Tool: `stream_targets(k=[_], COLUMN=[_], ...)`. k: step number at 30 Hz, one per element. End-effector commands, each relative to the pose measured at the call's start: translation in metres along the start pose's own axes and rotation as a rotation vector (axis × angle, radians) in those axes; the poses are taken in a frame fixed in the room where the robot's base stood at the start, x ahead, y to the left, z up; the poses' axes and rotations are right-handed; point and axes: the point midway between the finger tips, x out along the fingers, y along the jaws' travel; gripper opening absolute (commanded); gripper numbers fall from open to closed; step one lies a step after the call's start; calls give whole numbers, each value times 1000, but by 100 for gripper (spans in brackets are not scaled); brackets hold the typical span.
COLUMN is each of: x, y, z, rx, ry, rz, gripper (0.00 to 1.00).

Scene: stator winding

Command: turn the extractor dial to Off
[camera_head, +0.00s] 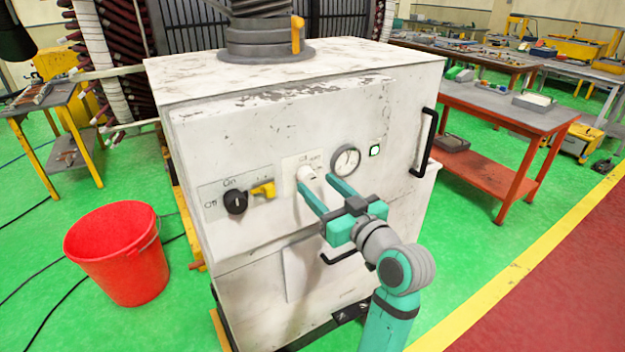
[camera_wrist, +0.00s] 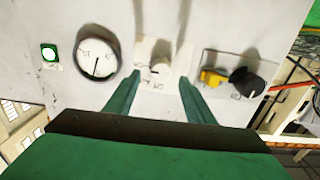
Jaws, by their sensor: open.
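A white cabinet (camera_head: 250,135) fills the middle of the head view. A white dial (camera_head: 306,173) sits on a small labelled plate on its front; its lettering is too small to read fully. My gripper (camera_head: 317,182) is open, its teal fingers reaching toward this dial. In the wrist view, which is upside down, the white dial (camera_wrist: 159,69) lies between the fingertips of my gripper (camera_wrist: 160,82), with no clear contact. On a separate plate a black knob (camera_head: 235,201) has On and Off marks beside it, next to a yellow tab (camera_head: 263,190).
A round gauge (camera_head: 346,160) and a green-lit button (camera_head: 375,150) are right of the dial. A black handle (camera_head: 424,142) stands out at the cabinet's right edge. A red bucket (camera_head: 118,252) is on the green floor at left. A red workbench (camera_head: 490,108) stands at right.

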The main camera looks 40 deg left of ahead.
Motion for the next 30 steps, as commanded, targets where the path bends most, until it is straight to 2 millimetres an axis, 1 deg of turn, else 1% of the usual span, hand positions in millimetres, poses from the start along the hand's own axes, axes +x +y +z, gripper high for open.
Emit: stream_targets(k=[1,6,12,19,20,21,23,24,25,30], x=[10,30,39,41,40,40,39,38,38,37], y=[-2,-1,-2,-3,-3,-2,-1,0,0,0], z=[0,0,0,0,0,0,0,0,0,0], rx=[0,1,-1,-1,-1,0,0,0,-1,-2], ry=[-1,-1,1,0,0,0,0,0,0,0], rz=[-3,-2,-2,-4,-4,-2,0,0,1,1], gripper=[49,49,49,49,47,37,23,13,8,8])
